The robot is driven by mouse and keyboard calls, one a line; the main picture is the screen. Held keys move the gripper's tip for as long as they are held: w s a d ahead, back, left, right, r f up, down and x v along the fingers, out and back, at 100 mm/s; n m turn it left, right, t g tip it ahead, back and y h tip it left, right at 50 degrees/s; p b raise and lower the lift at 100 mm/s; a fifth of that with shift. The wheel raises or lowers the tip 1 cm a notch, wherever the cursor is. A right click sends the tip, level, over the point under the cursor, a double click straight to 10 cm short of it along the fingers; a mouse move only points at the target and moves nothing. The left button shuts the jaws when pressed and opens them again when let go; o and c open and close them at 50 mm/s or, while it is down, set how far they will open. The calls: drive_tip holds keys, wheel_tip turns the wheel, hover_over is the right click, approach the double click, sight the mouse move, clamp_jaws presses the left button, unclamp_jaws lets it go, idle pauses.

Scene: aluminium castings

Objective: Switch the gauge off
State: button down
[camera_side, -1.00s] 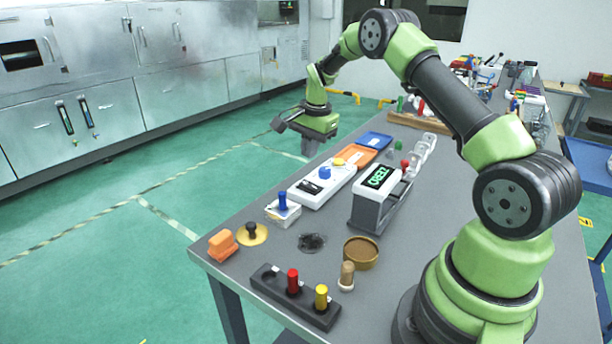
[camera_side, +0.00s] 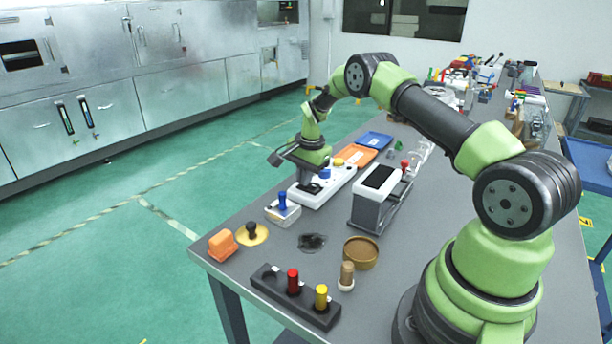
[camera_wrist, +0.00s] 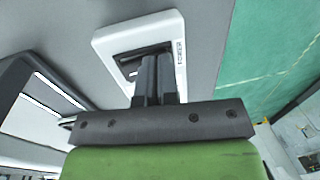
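The gauge (camera_side: 368,208) is a grey and white box on the bench. Its slanted display (camera_side: 380,177) is dark, with no digits lit. Left of it lies a long white control panel (camera_side: 342,178) with a black rocker switch (camera_side: 312,188), a blue knob (camera_side: 325,174) and a yellow button (camera_side: 339,162). My gripper (camera_side: 314,178) is at the rocker end of the panel. In the wrist view its two fingers (camera_wrist: 158,62) are together with nothing between them, over the black rocker (camera_wrist: 142,52) in the white panel (camera_wrist: 112,42). They partly hide the rocker; contact is unclear.
A blue-handled block (camera_side: 283,209), an orange block (camera_side: 222,245), a brown bowl (camera_side: 361,253) and a dark rack (camera_side: 268,279) with red and yellow pegs stand nearer the camera. Orange (camera_side: 362,155) and blue (camera_side: 376,139) trays lie beyond the panel.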

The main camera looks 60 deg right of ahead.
drive_tip(key=shift+s+f, duration=0.15)
drive_tip(key=shift+s, duration=0.05)
drive_tip(key=shift+s+r, duration=0.2)
drive_tip(key=shift+s, duration=0.5)
wheel_tip(320, 180, up, 14)
drive_tip(key=s, duration=0.2)
idle(0.6)
